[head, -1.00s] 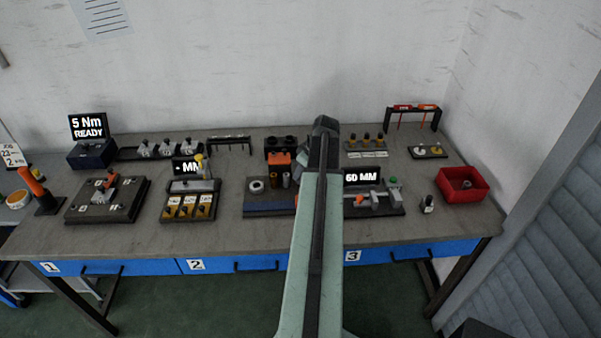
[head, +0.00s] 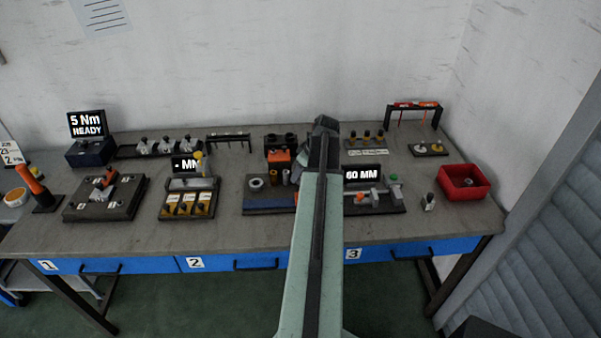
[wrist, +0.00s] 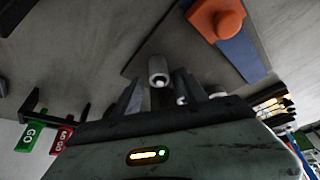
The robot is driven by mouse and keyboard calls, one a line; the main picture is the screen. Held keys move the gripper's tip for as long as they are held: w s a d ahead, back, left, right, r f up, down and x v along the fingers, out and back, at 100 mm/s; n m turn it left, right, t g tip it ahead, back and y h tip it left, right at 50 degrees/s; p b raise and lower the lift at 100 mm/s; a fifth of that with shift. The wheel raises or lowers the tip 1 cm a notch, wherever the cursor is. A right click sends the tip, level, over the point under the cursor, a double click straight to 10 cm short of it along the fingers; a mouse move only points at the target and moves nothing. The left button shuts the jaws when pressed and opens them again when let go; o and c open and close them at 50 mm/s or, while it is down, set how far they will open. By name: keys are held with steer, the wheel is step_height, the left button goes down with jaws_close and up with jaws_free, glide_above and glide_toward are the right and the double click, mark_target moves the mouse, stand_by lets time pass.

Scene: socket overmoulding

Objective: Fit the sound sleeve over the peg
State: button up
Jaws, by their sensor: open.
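In the wrist view a grey hollow cylinder (wrist: 157,70), which looks like a sleeve, shows its open end toward me. It lies in line with the gap of my gripper (wrist: 161,84), whose jaws are open on either side of it. I cannot tell how far beyond the fingertips it is. My gripper is hidden there behind the arm. I cannot make out the peg or which sleeve is sound.
The wrist view shows an orange knob (wrist: 217,17), a blue strip (wrist: 240,55) and a green GO tag (wrist: 29,138). In the head view a 60 MM display (head: 362,174) and a red bin (head: 464,182) are to the right. The bench's front strip is clear.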

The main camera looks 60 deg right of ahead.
steer(key=p+v, duration=0.7)
steer(key=shift+r, duration=0.4)
steer(key=shift+s, duration=0.1)
